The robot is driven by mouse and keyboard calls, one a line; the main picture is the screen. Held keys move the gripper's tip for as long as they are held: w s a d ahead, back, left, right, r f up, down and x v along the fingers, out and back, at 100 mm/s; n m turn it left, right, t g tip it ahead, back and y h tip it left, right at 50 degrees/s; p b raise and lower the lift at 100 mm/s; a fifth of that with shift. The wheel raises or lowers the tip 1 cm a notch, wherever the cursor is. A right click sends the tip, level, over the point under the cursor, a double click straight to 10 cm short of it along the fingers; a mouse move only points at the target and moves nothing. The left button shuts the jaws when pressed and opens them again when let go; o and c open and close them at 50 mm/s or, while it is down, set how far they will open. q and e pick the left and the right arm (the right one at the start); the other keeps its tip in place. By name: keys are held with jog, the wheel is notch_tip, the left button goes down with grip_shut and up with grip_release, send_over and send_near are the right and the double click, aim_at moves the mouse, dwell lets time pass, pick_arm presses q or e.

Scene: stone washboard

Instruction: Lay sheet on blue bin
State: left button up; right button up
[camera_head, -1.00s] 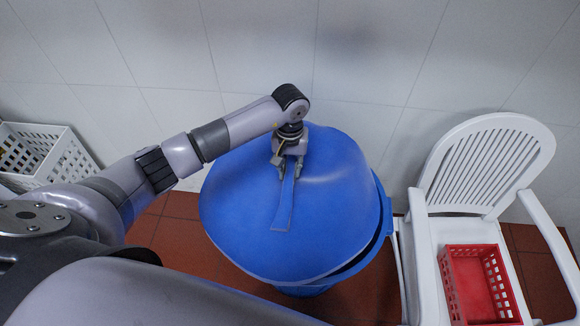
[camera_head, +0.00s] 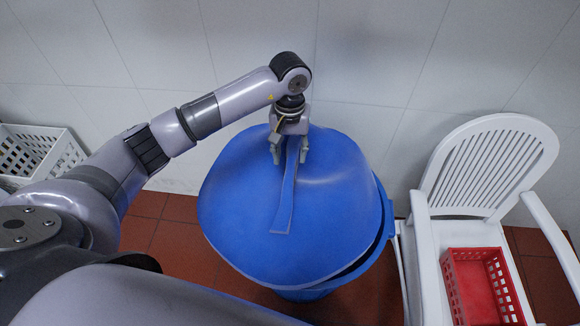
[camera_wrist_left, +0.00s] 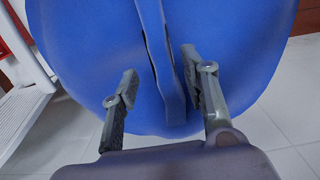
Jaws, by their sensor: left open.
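The blue sheet (camera_head: 245,200) is a round, bowed lid-like piece with a raised strip handle (camera_head: 286,195). It lies over the top of the blue bin (camera_head: 372,258), whose rim shows at the lower right, where a dark gap separates the two. My left gripper (camera_head: 290,158) is open at the far end of the strip, a finger on each side of it. In the left wrist view the open left gripper (camera_wrist_left: 160,90) has the strip between its fingers, with space on both sides. The blue sheet (camera_wrist_left: 85,45) fills much of that view. My right gripper is not in view.
A white slatted chair (camera_head: 485,165) stands right of the bin, with a red basket (camera_head: 480,285) on its seat. A white perforated crate (camera_head: 40,155) is at the left by the tiled wall. Red-brown floor tiles (camera_head: 180,240) surround the bin.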

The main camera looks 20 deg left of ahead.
pick_arm(q)
notch_tip(320, 180, up, 5)
jog(key=shift+w+r+b, duration=0.15)
jog(key=shift+r+b, duration=0.05)
jog(key=shift+b, duration=0.35)
